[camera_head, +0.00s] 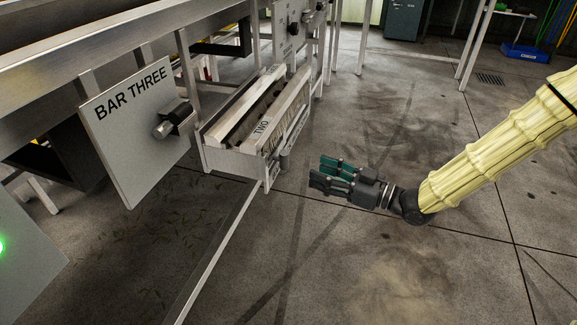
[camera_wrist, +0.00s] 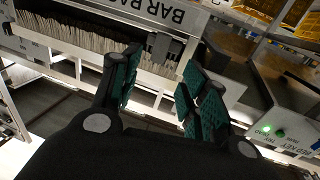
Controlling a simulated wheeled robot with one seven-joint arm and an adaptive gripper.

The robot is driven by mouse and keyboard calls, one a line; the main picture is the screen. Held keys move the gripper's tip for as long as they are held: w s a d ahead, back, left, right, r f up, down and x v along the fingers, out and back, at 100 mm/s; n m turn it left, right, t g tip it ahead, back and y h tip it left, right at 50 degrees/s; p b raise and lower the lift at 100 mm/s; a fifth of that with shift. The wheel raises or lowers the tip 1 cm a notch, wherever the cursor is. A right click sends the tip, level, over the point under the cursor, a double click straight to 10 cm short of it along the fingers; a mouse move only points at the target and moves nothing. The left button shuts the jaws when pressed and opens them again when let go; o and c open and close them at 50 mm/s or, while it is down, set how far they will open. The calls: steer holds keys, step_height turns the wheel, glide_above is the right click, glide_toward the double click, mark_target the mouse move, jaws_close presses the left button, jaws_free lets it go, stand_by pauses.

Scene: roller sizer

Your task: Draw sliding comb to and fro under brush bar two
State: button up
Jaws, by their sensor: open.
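The brush bar marked TWO (camera_head: 262,128) sits in a long pale metal housing in the head view. A small grey handle-like block (camera_head: 284,161) is at its near side; it may belong to the sliding comb. In the wrist view pale bristles (camera_wrist: 85,38) hang in a row, and a grey block (camera_wrist: 165,47) shows beyond the gap between my fingers. The rest of the comb cannot be made out. My gripper (camera_head: 323,171) is open and empty, to the right of the bar and apart from it. Its green-padded fingers also show in the wrist view (camera_wrist: 160,78).
A BAR THREE plate (camera_head: 128,135) with a dark clamp or knob (camera_head: 174,121) is at the left. A thin pale rail (camera_head: 222,250) runs below the bar. A box with a green light (camera_wrist: 280,132) shows right in the wrist view. Floor around my gripper is clear.

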mark_target(288, 161)
steer(key=shift+b+x, duration=1.45)
steer(key=shift+x, duration=3.65)
steer(key=shift+f, duration=0.1)
jaws_close()
